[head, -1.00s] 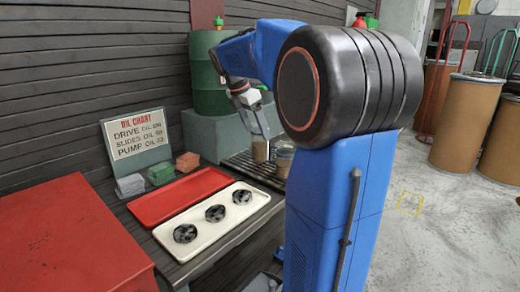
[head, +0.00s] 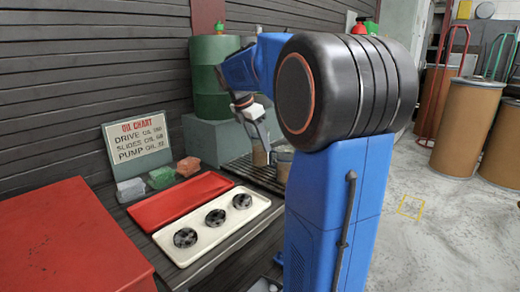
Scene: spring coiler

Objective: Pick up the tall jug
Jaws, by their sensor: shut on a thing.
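In the head view, a brownish jug (head: 259,155) stands upright at the back right of the bench, on a dark slatted rack (head: 242,169). My gripper (head: 262,144) reaches down to it from above, its fingers at the jug's top, and is shut on it. A second, wider vessel (head: 283,157) stands just right of it, partly hidden by my arm. The fingertips are small in the picture, and which vessel is taller is hard to tell.
A cream tray (head: 262,205) with three dark round parts and a red tray (head: 180,200) lie in front. An oil chart sign (head: 138,140) and several small blocks stand at left. A grey box (head: 208,140) and green drum (head: 212,75) are behind.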

